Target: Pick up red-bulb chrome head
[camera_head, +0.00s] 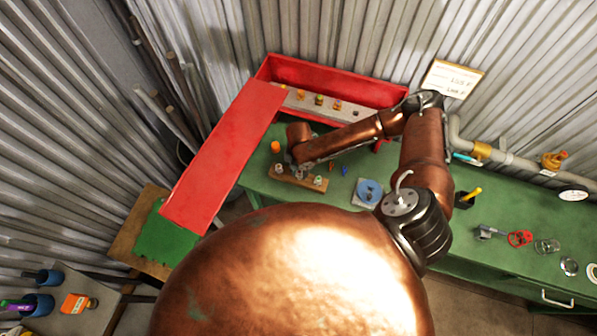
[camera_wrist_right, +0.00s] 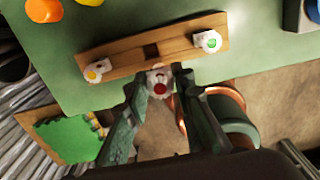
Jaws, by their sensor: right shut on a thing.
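The red-bulb chrome head (camera_wrist_right: 158,84) is between the fingertips of my right gripper (camera_wrist_right: 159,76) in the right wrist view, its red bulb facing the camera. The gripper is shut on it. The wooden rack (camera_wrist_right: 120,61) is just beyond, with an empty square hole in its middle. A yellow-marked head (camera_wrist_right: 97,70) sits at the rack's left end and a green-marked head (camera_wrist_right: 208,41) at its right end. In the head view my right gripper (camera_head: 298,171) is over the rack (camera_head: 291,180); the held head is hard to make out there. My left gripper is not in view.
The green bench (camera_head: 262,190) carries an orange cap (camera_head: 275,147) and a blue disc (camera_head: 369,191) near the rack. A long red box (camera_head: 290,68) stands behind, its red lid (camera_head: 222,155) to the left. Several valve parts lie on the right.

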